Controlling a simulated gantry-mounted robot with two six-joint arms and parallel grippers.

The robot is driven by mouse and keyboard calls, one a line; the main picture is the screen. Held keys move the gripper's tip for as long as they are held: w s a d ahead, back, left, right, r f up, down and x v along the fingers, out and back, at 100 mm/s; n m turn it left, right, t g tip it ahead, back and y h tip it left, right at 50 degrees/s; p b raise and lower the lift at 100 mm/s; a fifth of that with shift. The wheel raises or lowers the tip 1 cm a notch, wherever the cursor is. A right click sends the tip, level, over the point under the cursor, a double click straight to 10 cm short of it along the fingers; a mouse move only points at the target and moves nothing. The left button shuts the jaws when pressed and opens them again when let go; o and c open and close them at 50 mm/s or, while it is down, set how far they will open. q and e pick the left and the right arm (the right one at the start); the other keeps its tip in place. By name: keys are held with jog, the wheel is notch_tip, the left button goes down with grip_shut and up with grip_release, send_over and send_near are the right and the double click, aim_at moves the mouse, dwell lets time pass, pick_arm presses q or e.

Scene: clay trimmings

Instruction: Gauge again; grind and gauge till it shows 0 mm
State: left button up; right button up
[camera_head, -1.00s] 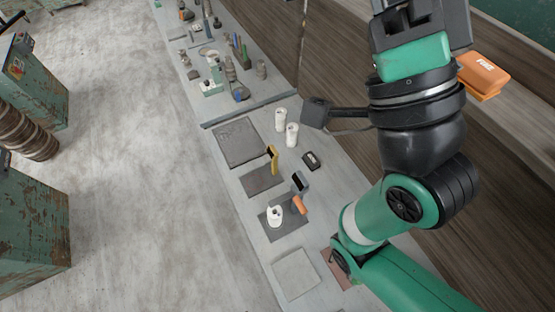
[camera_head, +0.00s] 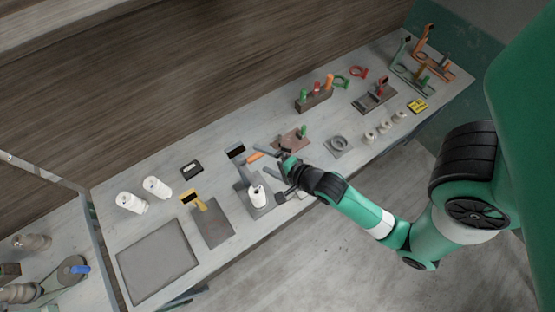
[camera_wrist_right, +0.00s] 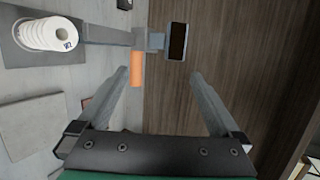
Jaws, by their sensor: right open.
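A grey gauge stand with a dark, blank-looking display (camera_head: 236,151) and an orange handle (camera_head: 255,156) stands on a dark base plate (camera_head: 265,209). A white ribbed cylinder (camera_head: 257,196) stands upright on that plate. In the right wrist view the cylinder (camera_wrist_right: 50,34) carries a mark like "W2", and the display (camera_wrist_right: 177,41) shows no readable figure. My right gripper (camera_head: 264,161) is open and empty beside the gauge. In the wrist view the orange handle (camera_wrist_right: 137,68) lies near the left finger of the gripper (camera_wrist_right: 160,73). My left gripper is out of view.
A large grey slab (camera_head: 157,262) and a yellow-armed device (camera_head: 190,198) on a dark plate lie left. Two white cylinders (camera_head: 156,187) and a black box (camera_head: 191,169) stand behind. A rack (camera_head: 314,102), rings and more devices crowd the right bench.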

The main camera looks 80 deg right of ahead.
aim_at(261, 156)
jog(key=s+d+f+g, duration=0.1)
jog(key=s+f, duration=0.2)
jog(key=s, duration=0.1)
jog(key=b+x, duration=0.6)
jog(key=x, duration=0.4)
jog(key=shift+d, duration=0.15)
jog(key=shift+w+d+f, duration=0.3)
jog(key=shift+w+d, duration=0.05)
jog(key=shift+w, duration=0.25)
grip_shut()
